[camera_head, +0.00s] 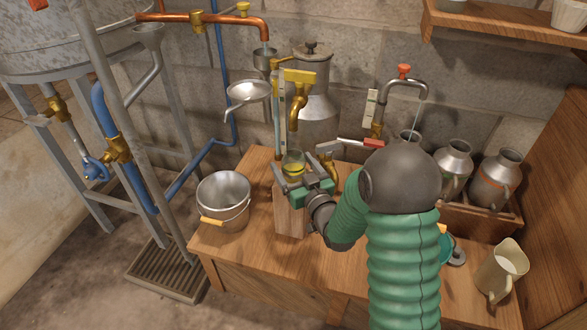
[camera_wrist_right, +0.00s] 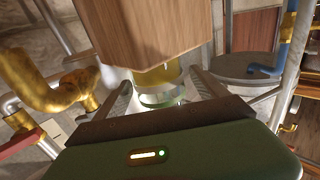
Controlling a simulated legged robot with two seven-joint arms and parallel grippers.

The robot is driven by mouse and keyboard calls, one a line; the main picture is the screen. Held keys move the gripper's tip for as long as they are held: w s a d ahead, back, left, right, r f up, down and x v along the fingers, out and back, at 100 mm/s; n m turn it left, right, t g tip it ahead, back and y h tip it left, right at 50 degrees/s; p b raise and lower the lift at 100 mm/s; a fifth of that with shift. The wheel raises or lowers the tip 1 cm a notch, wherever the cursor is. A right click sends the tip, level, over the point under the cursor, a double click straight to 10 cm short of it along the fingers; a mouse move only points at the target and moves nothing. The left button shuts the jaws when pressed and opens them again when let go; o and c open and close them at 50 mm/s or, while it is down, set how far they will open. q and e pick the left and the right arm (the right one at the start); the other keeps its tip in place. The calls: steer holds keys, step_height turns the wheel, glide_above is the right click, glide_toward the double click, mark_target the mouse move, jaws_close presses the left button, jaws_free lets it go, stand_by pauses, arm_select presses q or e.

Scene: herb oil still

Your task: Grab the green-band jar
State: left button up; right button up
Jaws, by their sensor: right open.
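A small glass jar (camera_head: 293,160) with yellow liquid stands upright on a wooden block (camera_head: 288,217), below a brass spout. In the right wrist view the jar (camera_wrist_right: 162,97) shows between my fingers, with a thin greenish edge; I cannot clearly make out a full band. My right gripper (camera_head: 294,176) is open, with one finger on each side of the jar; it also shows in the wrist view (camera_wrist_right: 165,95). I cannot tell whether either finger touches the glass. My right forearm hides part of the bench. My left gripper is not in view.
A metal bucket (camera_head: 223,198) stands left of the block. Metal cans (camera_head: 495,178) stand in a crate at right, with a cream jug (camera_head: 501,270) in front. The bench's front left (camera_head: 235,250) is clear.

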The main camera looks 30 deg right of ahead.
steer(key=c, duration=1.6)
steer(key=shift+c, duration=0.3)
steer(key=shift+r, duration=0.1)
